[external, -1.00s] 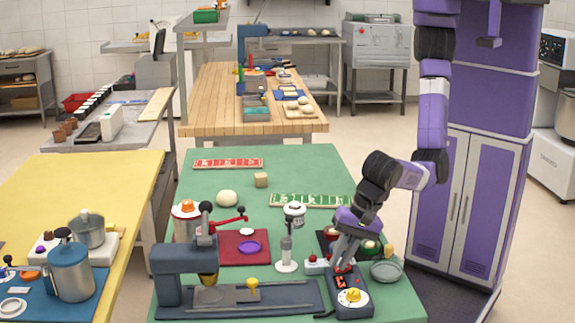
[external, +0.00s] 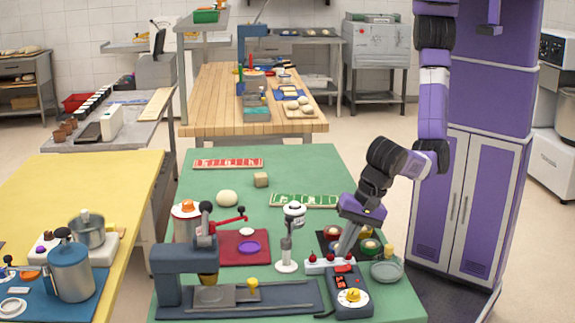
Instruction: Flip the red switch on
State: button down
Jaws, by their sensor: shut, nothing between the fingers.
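A small white strip (external: 318,267) with red knobs stands on the green table near its front right; one of these may be the red switch. Just in front of it lies a dark control box (external: 350,293) with a yellow dial and a red part near its far end. I cannot tell which way any switch is set. My gripper (external: 341,253) is shut and empty. It points down, just behind and above the strip's right part. Whether it touches anything is too small to tell.
A white stand (external: 287,250) rises left of the strip, and a grey-blue press (external: 180,265) stands further left. A glass dish (external: 386,270) and a dark tray with round pieces lie close on the right. The green table's middle (external: 290,175) is mostly clear.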

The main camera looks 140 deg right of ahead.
aim_at(341, 270)
notch_tip(341, 270, up, 10)
jog(key=b, duration=0.2)
jog(key=shift+w+r, duration=0.2)
jog(key=shift+d, duration=0.1)
